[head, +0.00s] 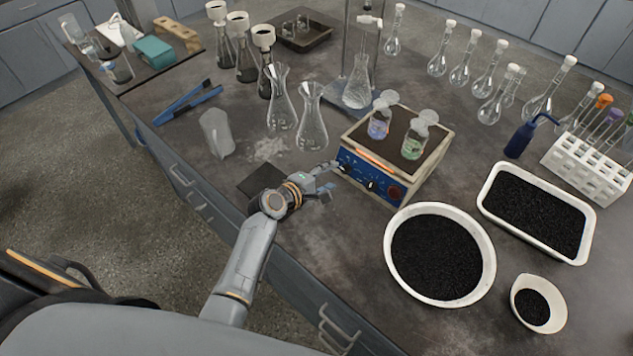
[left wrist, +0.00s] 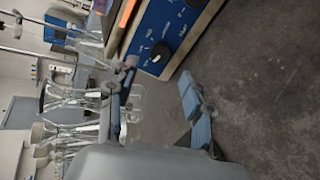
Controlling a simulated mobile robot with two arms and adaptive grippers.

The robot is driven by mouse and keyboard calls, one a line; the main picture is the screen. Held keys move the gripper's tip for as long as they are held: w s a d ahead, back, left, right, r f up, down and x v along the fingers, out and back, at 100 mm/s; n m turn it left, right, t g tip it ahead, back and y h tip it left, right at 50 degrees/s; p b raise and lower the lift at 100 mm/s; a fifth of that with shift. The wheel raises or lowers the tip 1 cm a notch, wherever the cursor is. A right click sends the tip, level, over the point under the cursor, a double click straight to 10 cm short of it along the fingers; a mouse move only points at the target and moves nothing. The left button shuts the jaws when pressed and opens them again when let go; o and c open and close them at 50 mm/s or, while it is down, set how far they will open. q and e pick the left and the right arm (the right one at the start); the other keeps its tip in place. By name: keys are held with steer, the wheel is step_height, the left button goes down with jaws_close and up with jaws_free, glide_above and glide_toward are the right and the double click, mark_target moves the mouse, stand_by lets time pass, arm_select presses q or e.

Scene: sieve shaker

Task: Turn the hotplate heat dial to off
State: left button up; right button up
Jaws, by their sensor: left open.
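The hotplate (head: 437,153) stands on the bench with a blue front panel (head: 360,174) that carries dark round knobs and an orange strip. In the left wrist view, the panel (left wrist: 178,18) is at the top, with a black dial (left wrist: 160,52) bearing a pale mark. My left gripper (head: 332,178) is open and empty, just in front of the panel's left part. In the left wrist view, its two fingers (left wrist: 162,88) are spread apart, one tip overlapping the panel's edge near the dial. Contact cannot be told. My right gripper is not in view.
Two capped bottles (head: 413,147) with bluish and green contents stand on the hotplate. Glass flasks (head: 312,130) stand behind and left. A round bowl of black grains (head: 392,280) and a white tray (head: 490,200) lie to the right. A dark flat pad (head: 258,180) lies beside my wrist.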

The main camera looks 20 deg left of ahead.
arm_select(q)
steer(key=v, duration=0.5)
steer(key=shift+s+a+r, duration=0.1)
steer(key=shift+s+r, duration=0.05)
steer(key=shift+s, duration=0.1)
